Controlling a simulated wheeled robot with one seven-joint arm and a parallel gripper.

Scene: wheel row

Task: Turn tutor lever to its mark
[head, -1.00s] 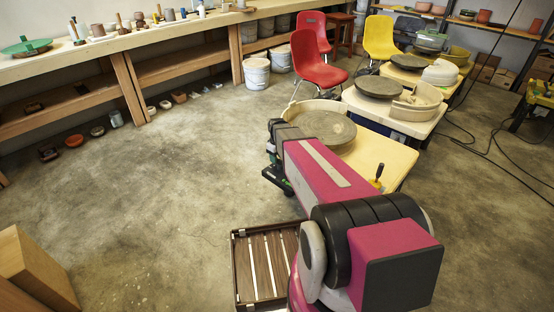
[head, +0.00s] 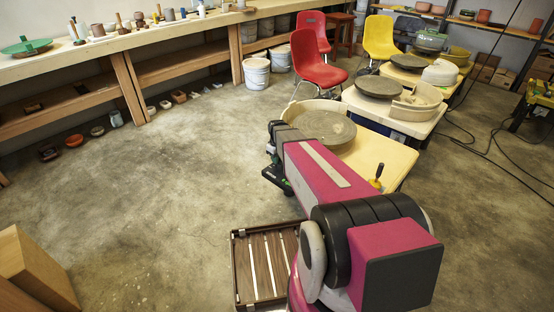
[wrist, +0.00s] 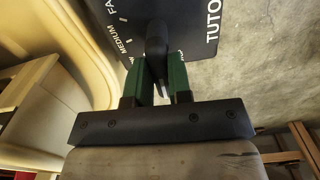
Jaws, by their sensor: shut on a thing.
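The tutor lever (wrist: 156,45) is a black handle on a dark panel (wrist: 185,25) in the wrist view. The panel carries white tick marks and the words "MEDIUM", a cut-off "FA" and a cut-off "TUTO". My gripper (wrist: 161,72) has two green fingers shut on the lever, one on each side. The lever and my fingers hide part of the panel, including part of a label by the left finger. I cannot tell which tick the lever points at. In the head view my arm hides the lever, and a bit of green finger shows left of the nearest wheel table.
The nearest pottery wheel (head: 322,128) sits on a cream table (head: 375,155) beside my arm. A red chair (head: 316,65) and white buckets (head: 257,73) stand behind. A slatted crate (head: 262,262) is on the floor. Open floor lies left.

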